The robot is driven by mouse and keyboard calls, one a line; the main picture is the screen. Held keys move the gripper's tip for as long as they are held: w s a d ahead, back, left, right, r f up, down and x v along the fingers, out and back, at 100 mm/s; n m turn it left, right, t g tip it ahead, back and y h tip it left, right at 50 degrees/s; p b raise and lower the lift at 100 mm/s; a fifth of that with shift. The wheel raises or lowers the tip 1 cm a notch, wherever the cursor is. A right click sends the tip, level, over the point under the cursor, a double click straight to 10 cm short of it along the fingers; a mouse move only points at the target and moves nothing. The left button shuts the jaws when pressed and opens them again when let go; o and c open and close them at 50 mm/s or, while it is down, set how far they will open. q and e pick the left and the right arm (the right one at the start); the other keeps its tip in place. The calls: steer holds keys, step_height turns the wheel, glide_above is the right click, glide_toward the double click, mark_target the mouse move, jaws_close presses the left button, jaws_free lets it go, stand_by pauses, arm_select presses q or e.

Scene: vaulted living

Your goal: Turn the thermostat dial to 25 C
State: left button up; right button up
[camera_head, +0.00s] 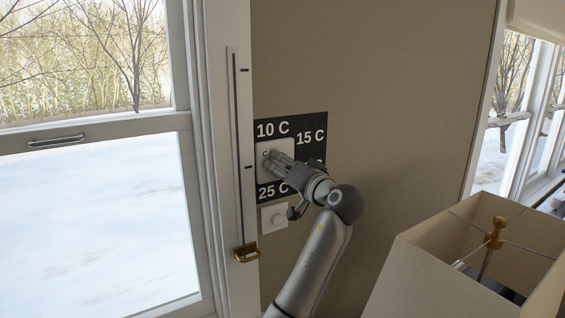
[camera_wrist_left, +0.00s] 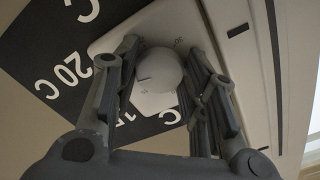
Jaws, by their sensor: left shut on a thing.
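The thermostat is a white plate (camera_head: 262,149) on a dark panel (camera_head: 315,155) with white labels. In the head view 10 C, 15 C and 25 C are readable, and my gripper covers part of the panel. My left gripper (camera_head: 270,163) reaches the plate from the right and hides the dial there. In the left wrist view the round white dial (camera_wrist_left: 160,70) sits between the two fingers of my left gripper (camera_wrist_left: 165,82), which is shut on it. A short dark mark shows on the dial's left side; which label it points to I cannot tell. My right gripper is out of view.
A smaller white knob plate (camera_head: 273,219) is just below the panel. A vertical slider track with a brass handle (camera_head: 246,252) runs along the window frame at left. A lampshade (camera_head: 450,265) stands at lower right. The wall right of the panel is bare.

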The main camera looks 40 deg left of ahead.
arm_select(q)
steer(key=m+p, duration=0.1)
steer(key=m, duration=0.1)
steer(key=m+p, duration=0.2)
steer(key=shift+r+m, duration=0.3)
steer(key=shift+r, duration=0.05)
steer(key=m+p, duration=0.6)
steer(key=shift+r+p, duration=0.1)
steer(key=shift+p, duration=0.3)
steer(key=m+p, duration=0.1)
steer(key=m, duration=0.1)
steer(key=shift+m+p, duration=0.35)
steer(key=shift+m, duration=0.05)
steer(key=shift+m+p, duration=0.45)
steer(key=shift+m, duration=0.55)
steer(key=shift+f, duration=0.2)
steer(key=o, duration=1)
steer(key=v, duration=1.2)
